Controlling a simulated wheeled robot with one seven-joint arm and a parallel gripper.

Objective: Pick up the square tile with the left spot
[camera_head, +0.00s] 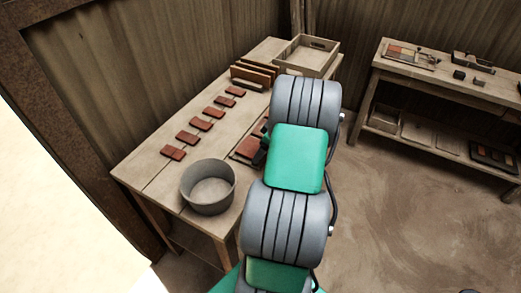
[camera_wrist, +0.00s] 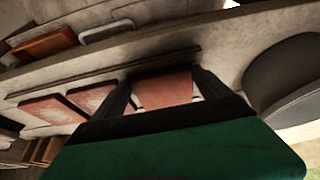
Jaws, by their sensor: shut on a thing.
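My gripper (camera_wrist: 163,84) is shut on a square reddish-brown tile (camera_wrist: 166,92), with one dark finger on each side of it in the wrist view. No spot can be made out on this tile. Two similar tiles (camera_wrist: 98,98) (camera_wrist: 50,108) lie to the left of the fingers. In the head view my arm covers most of the gripper and the held tile. Only a dark part of the gripper (camera_head: 260,156) shows, beside a reddish piece (camera_head: 246,148) on the workbench (camera_head: 150,172).
A row of several reddish tiles (camera_head: 200,124) lies along the bench's left side. A round grey tub (camera_head: 208,187) stands at the near end. Upright brown boards (camera_head: 252,75) and a wooden tray (camera_head: 307,57) stand at the far end. A second bench (camera_head: 450,80) is at right.

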